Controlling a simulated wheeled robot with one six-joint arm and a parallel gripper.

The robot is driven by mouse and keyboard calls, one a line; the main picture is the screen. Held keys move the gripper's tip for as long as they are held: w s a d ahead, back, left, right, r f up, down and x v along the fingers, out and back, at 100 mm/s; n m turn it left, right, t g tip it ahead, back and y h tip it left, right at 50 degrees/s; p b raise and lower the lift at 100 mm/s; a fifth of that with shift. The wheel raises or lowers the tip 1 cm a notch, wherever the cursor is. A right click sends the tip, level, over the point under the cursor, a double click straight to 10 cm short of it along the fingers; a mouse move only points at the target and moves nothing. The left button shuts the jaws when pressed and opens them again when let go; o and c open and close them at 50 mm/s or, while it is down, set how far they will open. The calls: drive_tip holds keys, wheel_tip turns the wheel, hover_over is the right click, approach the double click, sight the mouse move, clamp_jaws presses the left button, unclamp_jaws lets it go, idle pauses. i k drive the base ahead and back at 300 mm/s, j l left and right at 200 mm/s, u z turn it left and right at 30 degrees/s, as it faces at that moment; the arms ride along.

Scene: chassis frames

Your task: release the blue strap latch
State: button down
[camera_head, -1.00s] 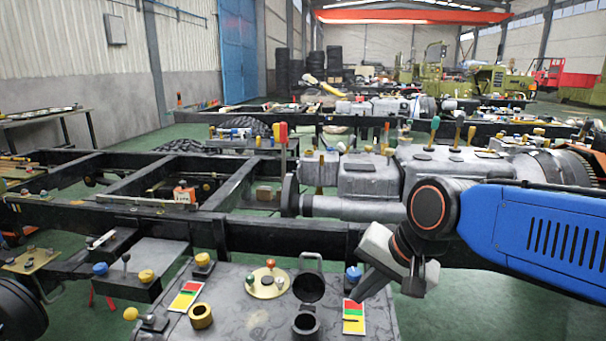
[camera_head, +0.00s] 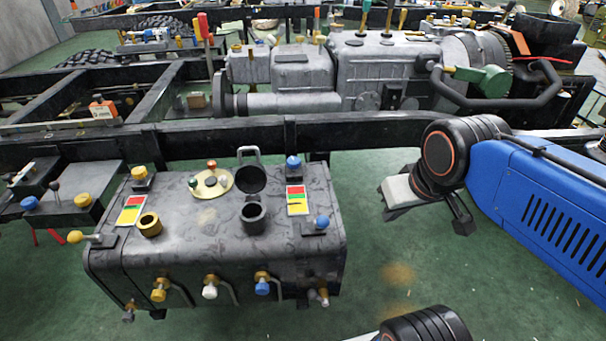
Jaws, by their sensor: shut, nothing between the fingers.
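A dark grey tank (camera_head: 240,235) fills the lower left of the head view. On its front face, a blue-handled latch (camera_head: 262,287) sits to the right of a white one (camera_head: 210,290) and a yellow one (camera_head: 160,290). The blue one looks like the strap latch. Two other blue knobs are on the tank's right side, one at the top rear (camera_head: 293,163) and one at the right edge (camera_head: 321,222). My gripper (camera_head: 390,207) is shut and empty, to the right of the tank and apart from it. Its fingertips are small and partly unclear.
The tank top carries an open filler neck (camera_head: 254,212), a yellow cup (camera_head: 149,225) and coloured label plates (camera_head: 297,200). A black frame rail (camera_head: 220,138) runs behind it. A grey engine block (camera_head: 385,70) stands beyond. Green floor (camera_head: 370,265) is clear right of the tank.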

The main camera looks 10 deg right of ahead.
sight(322, 222)
drive_tip(key=k+l+u, duration=0.15)
drive_tip(key=k, duration=0.35)
drive_tip(key=k+l+u, duration=0.2)
drive_tip(key=k, duration=0.3)
drive_tip(key=j, duration=0.1)
